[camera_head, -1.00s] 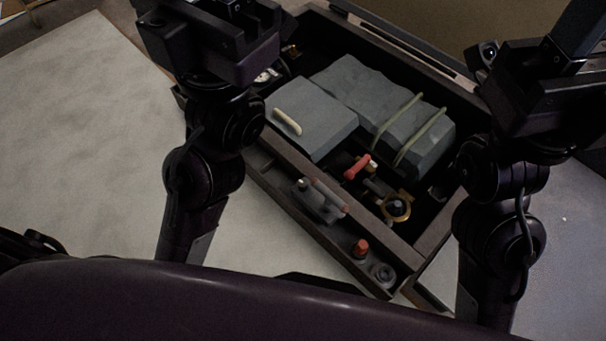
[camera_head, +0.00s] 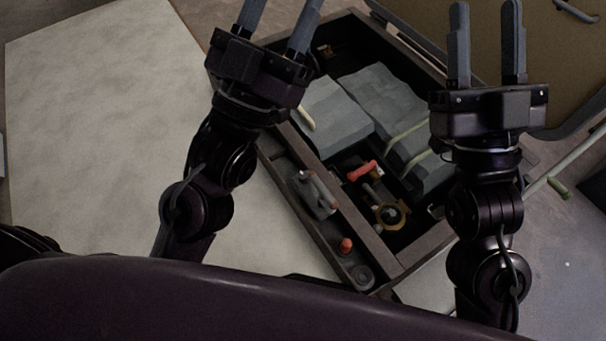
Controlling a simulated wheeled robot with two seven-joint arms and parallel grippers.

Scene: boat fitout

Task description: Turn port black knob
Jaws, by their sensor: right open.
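A dark round knob sits inside a brass ring (camera_head: 390,215) in the near end of the open dark box. A second dark round fitting (camera_head: 362,276) sits on the box's near ledge, beside a red-orange button (camera_head: 346,245). I cannot tell for sure which one is the port black knob. My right gripper (camera_head: 486,20) is open and empty, with its fingers pointing up the picture, beyond the right side of the box. My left gripper (camera_head: 278,18) also has its fingers apart and empty, over the box's far left corner. Neither gripper touches a knob.
The box (camera_head: 312,213) also holds grey blocks (camera_head: 395,112) with pale straps, a red handle (camera_head: 361,171) and a grey lever fitting (camera_head: 315,194) on its ledge. A pale flat panel (camera_head: 95,130) at the left is clear. A green-ended rod (camera_head: 557,187) lies at the right.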

